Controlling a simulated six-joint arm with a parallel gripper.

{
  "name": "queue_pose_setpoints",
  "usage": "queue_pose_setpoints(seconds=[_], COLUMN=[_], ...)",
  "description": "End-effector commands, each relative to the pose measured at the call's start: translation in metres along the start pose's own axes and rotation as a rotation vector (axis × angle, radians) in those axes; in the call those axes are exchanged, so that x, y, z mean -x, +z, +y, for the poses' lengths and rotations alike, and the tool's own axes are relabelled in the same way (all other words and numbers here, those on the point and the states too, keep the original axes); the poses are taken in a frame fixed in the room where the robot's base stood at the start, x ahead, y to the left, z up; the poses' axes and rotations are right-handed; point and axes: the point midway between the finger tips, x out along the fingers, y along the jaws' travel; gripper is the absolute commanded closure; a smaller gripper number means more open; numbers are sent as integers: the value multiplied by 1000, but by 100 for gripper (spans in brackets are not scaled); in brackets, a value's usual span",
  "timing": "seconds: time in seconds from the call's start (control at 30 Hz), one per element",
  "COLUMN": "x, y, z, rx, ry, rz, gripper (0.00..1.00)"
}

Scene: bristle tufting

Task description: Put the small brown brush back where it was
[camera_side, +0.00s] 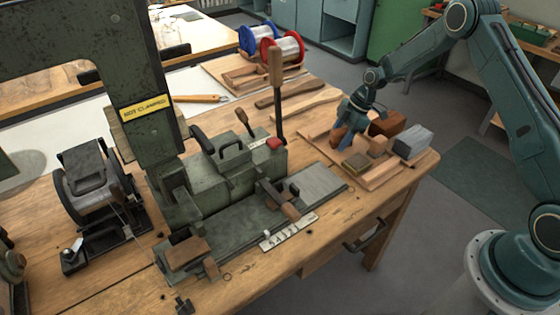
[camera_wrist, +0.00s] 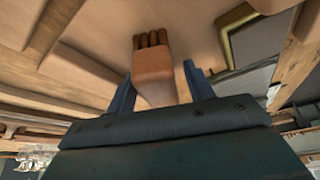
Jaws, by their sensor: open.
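My gripper (camera_side: 350,122) is over the wooden tray (camera_side: 384,184) at the right end of the bench. In the wrist view my gripper (camera_wrist: 160,88) is open, with one blue finger on each side of a small brown brush (camera_wrist: 154,72). The brush has a smooth tan-brown body and a row of dark brown bristle tufts at its far end. In the side view a brown shape at the fingertips, probably the same brush (camera_side: 339,138), is partly hidden by the fingers. I cannot tell whether it rests on the tray.
Close by are a small wooden block (camera_side: 377,146), an olive-topped block (camera_side: 356,161), a brown block (camera_side: 388,123) and a grey block (camera_side: 412,143). A green tufting machine (camera_side: 230,165) with an upright wooden-handled lever (camera_side: 276,70) stands to the left. Wooden brush backs (camera_side: 304,108) lie behind.

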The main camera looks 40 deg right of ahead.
Motion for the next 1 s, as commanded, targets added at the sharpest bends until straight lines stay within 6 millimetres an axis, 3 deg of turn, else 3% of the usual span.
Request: queue_pose_setpoints(seconds=[0.37, 1.0], x=[16, 109], y=[-1, -1], z=[1, 1], rx=[-1, 0], ry=[3, 2], rz=[0, 1], gripper=[48, 48])
